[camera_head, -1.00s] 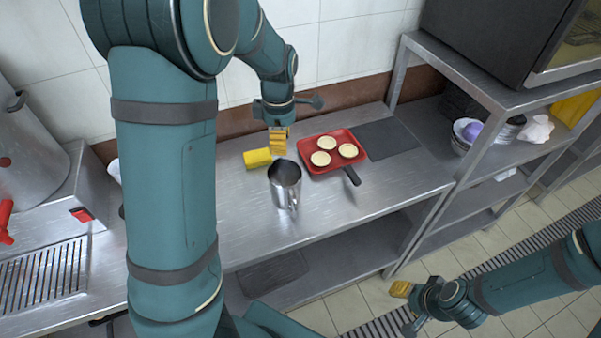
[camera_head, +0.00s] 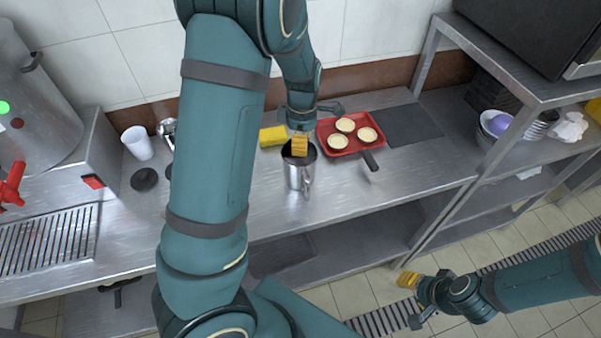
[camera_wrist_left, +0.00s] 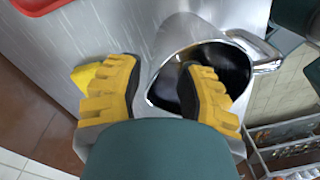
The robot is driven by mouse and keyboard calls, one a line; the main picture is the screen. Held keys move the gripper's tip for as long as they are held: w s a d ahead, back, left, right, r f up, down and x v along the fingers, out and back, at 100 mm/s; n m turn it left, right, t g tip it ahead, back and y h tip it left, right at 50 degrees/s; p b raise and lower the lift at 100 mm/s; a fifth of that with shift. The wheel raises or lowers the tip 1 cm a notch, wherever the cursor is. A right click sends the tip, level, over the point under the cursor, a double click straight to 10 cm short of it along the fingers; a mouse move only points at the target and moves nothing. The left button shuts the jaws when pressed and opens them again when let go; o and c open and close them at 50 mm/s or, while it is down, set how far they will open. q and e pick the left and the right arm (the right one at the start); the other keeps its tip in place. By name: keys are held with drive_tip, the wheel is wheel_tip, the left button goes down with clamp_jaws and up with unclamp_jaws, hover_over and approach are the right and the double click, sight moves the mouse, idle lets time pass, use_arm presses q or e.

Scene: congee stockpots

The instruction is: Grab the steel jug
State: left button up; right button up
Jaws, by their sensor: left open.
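The steel jug (camera_head: 298,179) stands upright on the steel counter, its handle toward the front right. In the left wrist view its dark open mouth (camera_wrist_left: 238,62) and handle (camera_wrist_left: 268,60) show at the right. My left gripper (camera_head: 300,148) is at the jug's rim, coming from the back. In the left wrist view the gripper (camera_wrist_left: 160,85) is open, one yellow finger outside the jug and the other over or inside its mouth; I cannot tell how deep. My right gripper (camera_head: 408,280) hangs low over the floor at the right; its jaw opening is unclear.
A yellow sponge (camera_head: 272,136) lies behind the jug. A red tray (camera_head: 324,127) with tarts and a dark handle (camera_head: 369,160) is close on the right. A steel shelf (camera_head: 482,150) bounds the right side.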

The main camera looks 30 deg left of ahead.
sight(302, 161)
use_arm(q)
wheel_tip(302, 161, down, 4)
drive_tip(key=shift+f+b, duration=0.2)
drive_tip(key=shift+b, duration=0.35)
clamp_jaws()
